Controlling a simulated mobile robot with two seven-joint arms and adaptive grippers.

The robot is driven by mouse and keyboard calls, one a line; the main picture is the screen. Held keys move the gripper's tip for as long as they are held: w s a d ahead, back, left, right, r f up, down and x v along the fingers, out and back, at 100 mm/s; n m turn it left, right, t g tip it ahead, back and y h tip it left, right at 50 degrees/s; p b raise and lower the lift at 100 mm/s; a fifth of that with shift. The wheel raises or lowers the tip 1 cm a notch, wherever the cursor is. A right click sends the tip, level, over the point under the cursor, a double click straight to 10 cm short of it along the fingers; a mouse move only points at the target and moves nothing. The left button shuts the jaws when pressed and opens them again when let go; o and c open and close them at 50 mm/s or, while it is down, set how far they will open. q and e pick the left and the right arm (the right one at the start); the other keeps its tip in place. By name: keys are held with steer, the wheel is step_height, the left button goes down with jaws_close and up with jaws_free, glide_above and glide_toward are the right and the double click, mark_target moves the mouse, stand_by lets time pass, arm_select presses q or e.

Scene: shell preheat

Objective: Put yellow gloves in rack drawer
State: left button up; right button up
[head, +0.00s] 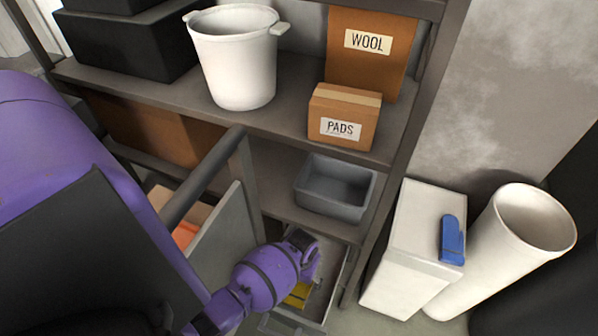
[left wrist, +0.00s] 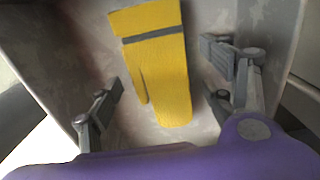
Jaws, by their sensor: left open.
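A yellow glove (left wrist: 158,70) with a grey band lies on the floor of the open rack drawer (left wrist: 75,50). In the head view the glove (head: 297,295) shows partly beneath my left arm, inside the drawer (head: 335,285) at the bottom of the rack. My left gripper (left wrist: 160,95) is open, with its fingers apart on either side of the glove and not closed on it. In the head view that gripper is mostly hidden behind my purple wrist. Only one yellow glove can be made out clearly. My right gripper is not in view.
The rack shelf (head: 285,150) above holds a white pot (head: 235,65), a PADS box (head: 343,115) and a WOOL box (head: 370,50). A grey bin (head: 335,188) sits on the lower shelf.

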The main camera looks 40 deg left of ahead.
arm_select(q)
steer(key=r+p, duration=0.1)
steer(key=r, duration=0.1)
steer(key=w+r, duration=0.1)
steer(key=r, duration=0.1)
steer(key=w+r+p, duration=0.1)
steer(key=shift+r+p, duration=0.3)
steer(key=shift+r, duration=0.1)
steer(key=shift+s+r, duration=0.25)
steer(key=shift+r, duration=0.5)
steer(key=shift+s+r, duration=0.25)
steer(key=shift+r, duration=0.5)
steer(key=shift+s+r, duration=0.25)
steer(key=shift+r, duration=0.5)
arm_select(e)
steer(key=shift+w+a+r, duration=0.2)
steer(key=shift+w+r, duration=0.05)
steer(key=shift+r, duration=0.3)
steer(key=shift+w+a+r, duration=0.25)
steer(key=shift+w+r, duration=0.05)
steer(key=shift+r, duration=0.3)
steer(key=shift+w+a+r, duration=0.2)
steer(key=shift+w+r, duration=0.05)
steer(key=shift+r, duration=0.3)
